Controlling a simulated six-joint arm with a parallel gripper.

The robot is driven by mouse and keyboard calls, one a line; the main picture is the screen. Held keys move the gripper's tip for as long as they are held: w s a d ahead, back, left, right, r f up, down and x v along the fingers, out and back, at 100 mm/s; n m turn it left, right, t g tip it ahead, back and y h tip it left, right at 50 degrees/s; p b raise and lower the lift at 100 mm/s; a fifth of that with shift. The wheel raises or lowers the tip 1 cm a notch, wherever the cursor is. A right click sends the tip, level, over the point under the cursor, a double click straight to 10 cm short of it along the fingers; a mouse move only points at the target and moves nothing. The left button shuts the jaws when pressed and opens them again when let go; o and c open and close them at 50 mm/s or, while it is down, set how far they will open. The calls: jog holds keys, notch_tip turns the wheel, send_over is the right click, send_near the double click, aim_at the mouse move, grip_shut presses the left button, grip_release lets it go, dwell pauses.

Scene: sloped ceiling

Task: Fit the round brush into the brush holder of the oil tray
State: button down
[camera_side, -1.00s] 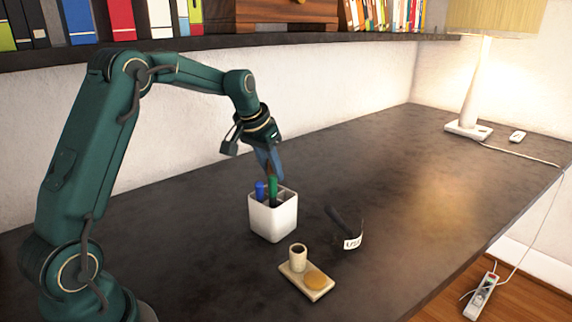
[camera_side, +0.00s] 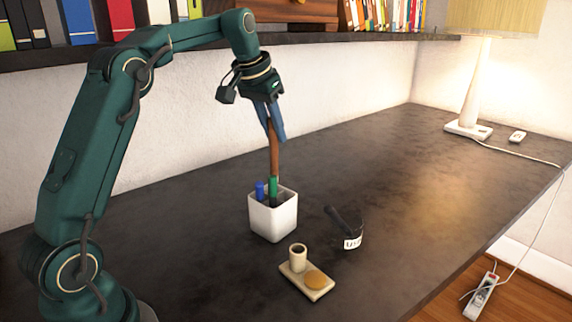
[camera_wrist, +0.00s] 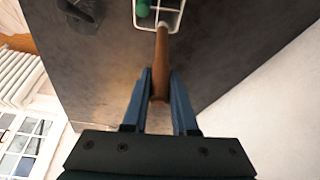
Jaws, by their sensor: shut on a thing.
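My gripper (camera_side: 272,122) is shut on the brown handle of the round brush (camera_side: 275,150), which hangs nearly upright above the white pen cup. The brush's lower end is at the cup, behind the green marker, and its tip is hidden in the side view. In the wrist view the brush (camera_wrist: 161,60) runs from between the blue fingers (camera_wrist: 160,85) toward the cup. The oil tray (camera_side: 293,283) is a small beige plate in front of the cup. Its brush holder (camera_side: 298,256) is a short upright tube with a dark, empty-looking opening. A round amber spot (camera_side: 315,278) lies beside it.
The white pen cup (camera_side: 273,220) holds a blue marker (camera_side: 260,191) and a green marker (camera_side: 272,187). A black item with a white label (camera_side: 352,243) lies right of the cup. A lamp (camera_side: 476,85) stands at the back right. The table's right side is mostly clear.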

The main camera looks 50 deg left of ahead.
jog(key=s+d+m+h, duration=0.1)
jog(key=s+d, duration=0.4)
jog(key=d, duration=0.4)
jog(key=s+d+m, duration=0.2)
jog(key=s+d, duration=0.4)
jog(key=d, duration=0.2)
jog(key=w+a+f+n, duration=0.2)
jog(key=w+f, duration=0.2)
jog(key=f, duration=0.5)
jog(key=shift+w+y, duration=0.3)
jog(key=shift+w, duration=0.1)
jog(key=shift+f, duration=0.1)
jog(key=shift+f, duration=0.15)
jog(key=c, duration=0.7)
grip_release()
